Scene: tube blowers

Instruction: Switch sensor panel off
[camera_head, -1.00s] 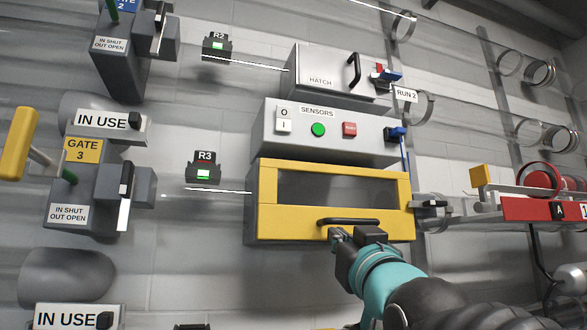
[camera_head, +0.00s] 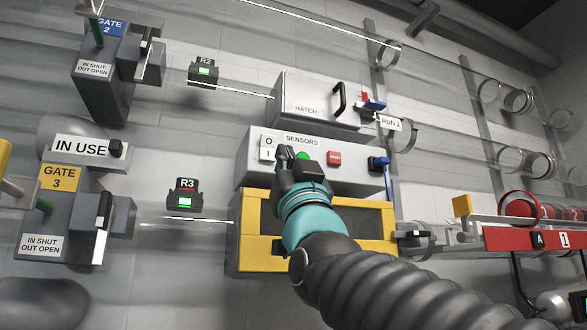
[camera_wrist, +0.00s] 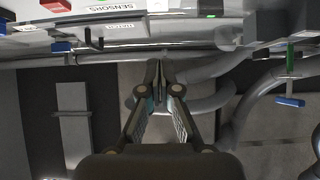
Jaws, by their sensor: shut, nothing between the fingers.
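The light grey sensor panel (camera_head: 372,181), labelled SENSORS, is on the wall in the middle of the head view. Its white O/I rocker switch (camera_head: 267,148) is at the left; I cannot tell which side is pressed. A green button (camera_head: 303,156) is partly hidden behind my gripper, and a red button (camera_head: 334,158) is to its right. My gripper (camera_head: 286,153) is shut and empty, in front of the panel just right of the rocker. I cannot tell whether it touches. In the wrist view the shut fingertips (camera_wrist: 164,82) show below the upside-down SENSORS label (camera_wrist: 117,8).
A hatch box (camera_head: 305,110) with a black handle is directly above the panel. A yellow-framed window box (camera_head: 250,228) is directly below, partly behind my arm. A blue switch (camera_head: 378,162) is at the panel's right end. Gate 3 (camera_head: 70,215) is to the left.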

